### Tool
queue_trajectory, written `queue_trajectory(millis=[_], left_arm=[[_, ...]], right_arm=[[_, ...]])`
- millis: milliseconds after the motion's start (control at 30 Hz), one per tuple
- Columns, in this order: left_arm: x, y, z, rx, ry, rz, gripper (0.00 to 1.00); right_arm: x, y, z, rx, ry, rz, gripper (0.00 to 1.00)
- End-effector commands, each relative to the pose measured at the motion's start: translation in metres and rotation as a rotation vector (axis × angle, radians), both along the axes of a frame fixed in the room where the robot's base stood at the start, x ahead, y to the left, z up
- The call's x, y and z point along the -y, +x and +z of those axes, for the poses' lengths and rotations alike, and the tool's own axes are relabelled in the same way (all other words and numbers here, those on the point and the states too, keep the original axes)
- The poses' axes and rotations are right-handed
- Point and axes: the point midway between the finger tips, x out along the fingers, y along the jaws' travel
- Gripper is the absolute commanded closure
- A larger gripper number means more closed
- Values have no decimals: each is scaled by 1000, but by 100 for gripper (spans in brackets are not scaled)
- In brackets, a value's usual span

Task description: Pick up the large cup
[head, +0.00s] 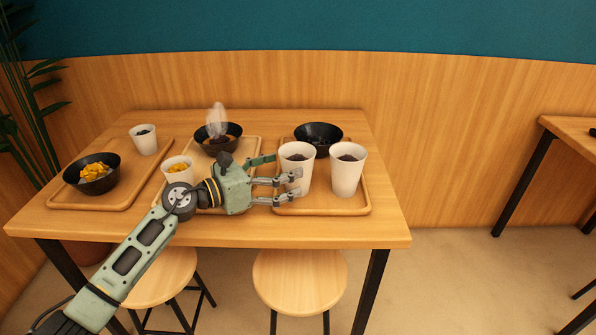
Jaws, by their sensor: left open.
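Two large white cups with dark contents stand on the right wooden tray: a left one (297,158) and a right one (347,172). My left gripper (292,186) reaches in from the left with its fingers open at the left large cup. One finger overlaps the cup's lower front in the picture; I cannot tell whether it touches. The right large cup stands clear of the fingers. My right gripper is not in view.
The right tray (322,208) also holds a black bowl (318,131). The middle tray (252,142) holds a steaming dark bowl (208,145) and a small cup (176,177) of yellow bits. The left tray (120,198) holds a bowl and small cup (145,145). Stools stand in front.

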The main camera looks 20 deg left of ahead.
Motion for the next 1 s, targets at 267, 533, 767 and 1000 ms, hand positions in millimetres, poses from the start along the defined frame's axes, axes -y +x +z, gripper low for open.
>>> queue_trajectory(millis=[267, 533, 767, 1000], left_arm=[[26, 29, -6, 0, -4, 0, 15], [29, 33, -8, -2, -2, 0, 15], [29, 32, -8, -1, -3, 0, 32], [28, 32, -8, -1, -3, 0, 53]], right_arm=[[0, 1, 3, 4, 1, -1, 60], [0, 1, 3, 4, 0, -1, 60], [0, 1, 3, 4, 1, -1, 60], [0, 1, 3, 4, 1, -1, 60]])
